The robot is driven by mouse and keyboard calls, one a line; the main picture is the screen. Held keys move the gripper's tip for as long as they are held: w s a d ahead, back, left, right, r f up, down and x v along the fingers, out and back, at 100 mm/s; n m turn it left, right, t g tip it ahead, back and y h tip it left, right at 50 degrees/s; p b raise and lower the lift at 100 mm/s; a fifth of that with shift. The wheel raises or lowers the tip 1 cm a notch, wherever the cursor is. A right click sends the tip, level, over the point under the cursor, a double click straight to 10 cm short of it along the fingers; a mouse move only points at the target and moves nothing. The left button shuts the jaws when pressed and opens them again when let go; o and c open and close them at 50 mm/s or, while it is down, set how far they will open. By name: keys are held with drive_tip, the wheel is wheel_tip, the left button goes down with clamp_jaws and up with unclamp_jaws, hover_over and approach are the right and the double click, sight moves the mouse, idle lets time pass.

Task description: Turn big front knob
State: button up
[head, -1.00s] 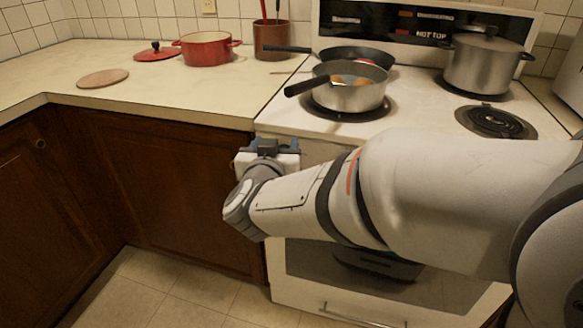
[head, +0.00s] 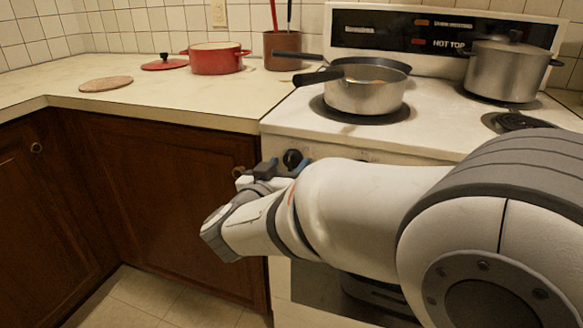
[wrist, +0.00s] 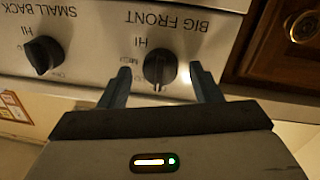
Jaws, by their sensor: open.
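The big front knob (wrist: 159,70) is black and round with a raised grip, on the silver stove panel under the label "BIG FRONT", which appears upside down in the wrist view. My gripper (wrist: 160,74) is open, with one blue-grey finger on each side of this knob and a visible gap to each. I cannot tell how deep the fingers reach around it. In the head view my gripper (head: 270,168) is at the stove's front left corner, where it hides the big front knob.
The small back knob (wrist: 43,56) is beside it; it also shows in the head view (head: 292,158). A wooden cabinet with a brass knob (wrist: 306,25) adjoins the panel. A saucepan (head: 365,93) and a pot (head: 507,70) stand on the stove (head: 440,135).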

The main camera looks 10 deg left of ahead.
drive_tip(key=shift+w, duration=0.15)
drive_tip(key=shift+c, duration=0.5)
drive_tip(key=c, duration=0.9)
drive_tip(key=shift+m, duration=0.3)
drive_tip(key=m, duration=0.4)
drive_tip(key=shift+p, duration=0.3)
drive_tip(key=m+b, duration=0.1)
drive_tip(key=m, duration=0.3)
drive_tip(key=shift+m+g, duration=0.3)
drive_tip(key=shift+m, duration=0.1)
